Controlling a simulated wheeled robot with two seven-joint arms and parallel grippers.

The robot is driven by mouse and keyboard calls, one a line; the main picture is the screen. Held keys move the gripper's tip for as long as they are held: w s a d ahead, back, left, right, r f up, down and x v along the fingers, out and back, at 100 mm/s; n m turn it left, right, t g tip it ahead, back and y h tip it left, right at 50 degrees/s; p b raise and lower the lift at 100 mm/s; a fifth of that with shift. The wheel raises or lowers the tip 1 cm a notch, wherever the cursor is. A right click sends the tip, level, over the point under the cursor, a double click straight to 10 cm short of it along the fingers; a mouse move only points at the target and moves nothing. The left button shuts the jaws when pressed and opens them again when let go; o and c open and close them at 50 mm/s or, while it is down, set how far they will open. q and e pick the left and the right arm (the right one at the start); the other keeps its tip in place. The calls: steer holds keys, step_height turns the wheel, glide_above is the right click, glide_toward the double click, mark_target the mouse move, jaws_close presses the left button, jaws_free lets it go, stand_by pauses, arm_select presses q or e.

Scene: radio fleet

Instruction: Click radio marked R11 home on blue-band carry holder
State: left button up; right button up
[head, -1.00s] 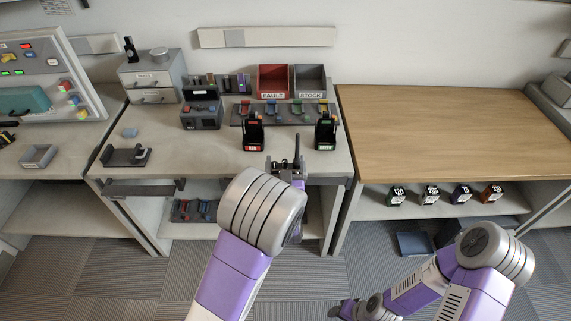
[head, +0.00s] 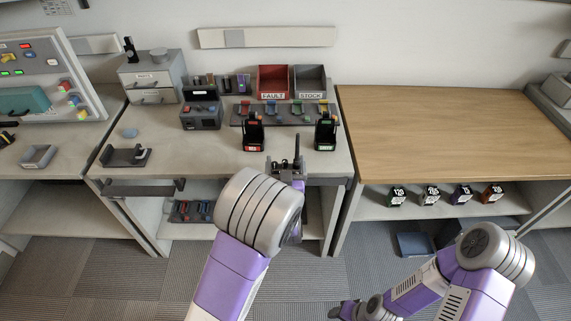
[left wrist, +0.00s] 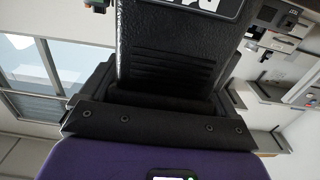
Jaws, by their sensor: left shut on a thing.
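My left gripper (head: 287,172) is at the bench's front edge, partly hidden behind my own wrist. It is shut on a black radio (head: 297,150), whose antenna points up. In the left wrist view the ribbed black radio body (left wrist: 172,55) fills the space between the fingers, with a white label cut off at the top; its marking cannot be read. A blue-topped holder (head: 272,107) stands in the row of coloured holders at the back of the bench, apart from the held radio. My right gripper (head: 345,310) is low at the bottom edge, too small to read.
A red-marked radio (head: 253,132) and a green-marked radio (head: 326,132) stand upright in front of the holder row. Red FAULT (head: 273,95) and grey STOCK (head: 311,95) bins stand behind. The wooden table (head: 440,130) is clear. The bench's left middle is mostly free.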

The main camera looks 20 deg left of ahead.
arm_select(q)
steer(key=shift+f+b, duration=2.55)
steer(key=shift+f, duration=0.15)
steer(key=o, duration=1.1)
steer(key=p+v, duration=0.1)
steer(key=v, duration=0.6)
steer(key=shift+s, duration=0.3)
steer(key=shift+d, duration=0.1)
